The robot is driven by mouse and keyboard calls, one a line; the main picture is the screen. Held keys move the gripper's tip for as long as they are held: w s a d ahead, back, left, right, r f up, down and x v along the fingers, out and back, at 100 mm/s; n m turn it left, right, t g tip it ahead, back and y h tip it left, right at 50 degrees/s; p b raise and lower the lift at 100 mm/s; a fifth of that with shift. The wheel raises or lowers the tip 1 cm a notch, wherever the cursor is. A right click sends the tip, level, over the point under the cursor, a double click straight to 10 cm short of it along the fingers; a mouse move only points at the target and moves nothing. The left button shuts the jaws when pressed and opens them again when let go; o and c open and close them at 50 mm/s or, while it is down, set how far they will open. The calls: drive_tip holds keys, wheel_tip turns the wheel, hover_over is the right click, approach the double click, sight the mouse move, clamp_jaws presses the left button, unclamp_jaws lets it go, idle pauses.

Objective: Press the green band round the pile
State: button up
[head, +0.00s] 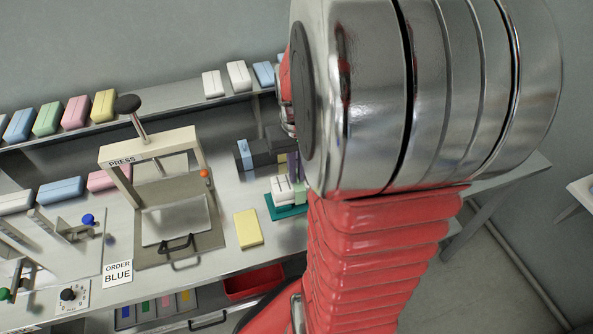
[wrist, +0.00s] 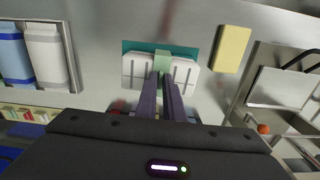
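The pile (head: 284,189) is white packs on a teal mat (head: 288,212) on the bench. In the wrist view, the pile (wrist: 137,70) shows on both sides of a pale green band (wrist: 162,58), over the teal mat (wrist: 130,45). The band (head: 299,192) also shows in the head view, partly hidden by my arm. My gripper (wrist: 164,77) is over the pile, its dark purple fingers close together with a thin pale green strip between them, so it looks shut on the band. Whether the band's lower sides touch the pile is hidden.
A yellow pack (head: 248,228) lies beside the mat. The press (head: 150,147) with its black knob stands left. A dark block (head: 262,153) is behind the pile. A shelf (head: 190,102) carries coloured packs. An ORDER BLUE card (head: 118,273) lies in front.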

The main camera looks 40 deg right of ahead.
drive_tip(key=shift+o, duration=1.4)
wheel_tip(320, 180, up, 14)
drive_tip(key=shift+f, duration=0.15)
drive_tip(key=shift+s, duration=0.1)
